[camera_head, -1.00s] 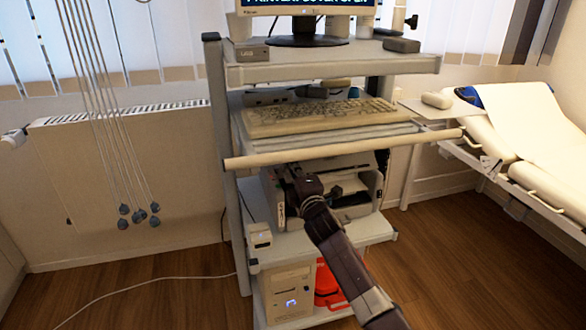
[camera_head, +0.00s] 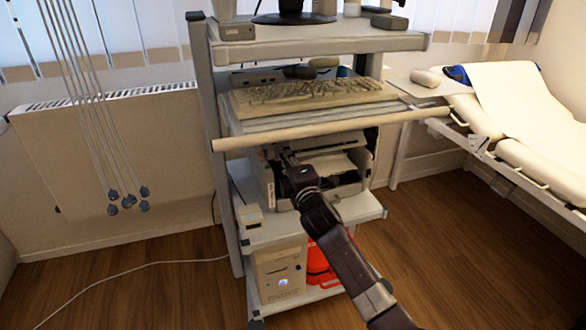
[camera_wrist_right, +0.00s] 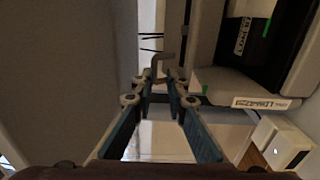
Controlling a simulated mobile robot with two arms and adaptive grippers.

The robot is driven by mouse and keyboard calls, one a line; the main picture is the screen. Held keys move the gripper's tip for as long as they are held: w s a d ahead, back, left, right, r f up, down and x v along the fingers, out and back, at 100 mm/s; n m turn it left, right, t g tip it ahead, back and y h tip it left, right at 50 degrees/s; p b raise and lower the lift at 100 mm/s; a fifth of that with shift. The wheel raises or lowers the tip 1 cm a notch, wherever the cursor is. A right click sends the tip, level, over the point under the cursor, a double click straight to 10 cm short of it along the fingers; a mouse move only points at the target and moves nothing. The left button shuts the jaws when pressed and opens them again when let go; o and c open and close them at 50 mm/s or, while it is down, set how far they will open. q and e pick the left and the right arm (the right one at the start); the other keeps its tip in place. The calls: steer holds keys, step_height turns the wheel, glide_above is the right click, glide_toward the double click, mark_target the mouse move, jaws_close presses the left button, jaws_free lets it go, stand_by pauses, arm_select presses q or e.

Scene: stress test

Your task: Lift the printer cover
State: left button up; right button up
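The printer (camera_head: 268,185) stands on a shelf of the grey cart, below the keyboard shelf. Its front shows a dark gap with a pale panel (camera_head: 345,161) inside; I cannot tell which part is the cover. My right gripper (camera_head: 291,163) is at the printer's upper left front, and its arm hides part of the front. In the right wrist view its two fingers (camera_wrist_right: 162,78) are close together with a small hooked shape between the tips. The printer body (camera_wrist_right: 212,82) is to their right. Contact is unclear. My left gripper is not in view.
A keyboard (camera_head: 310,95) lies above, behind a long pale bar (camera_head: 330,131) over the printer. A small white box (camera_head: 249,216) is beside the printer. A computer tower (camera_head: 280,268) and a red object (camera_head: 319,265) are below. A couch (camera_head: 520,100) stands right.

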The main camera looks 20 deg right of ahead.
steer(key=s, duration=0.8)
steer(key=shift+d, duration=0.1)
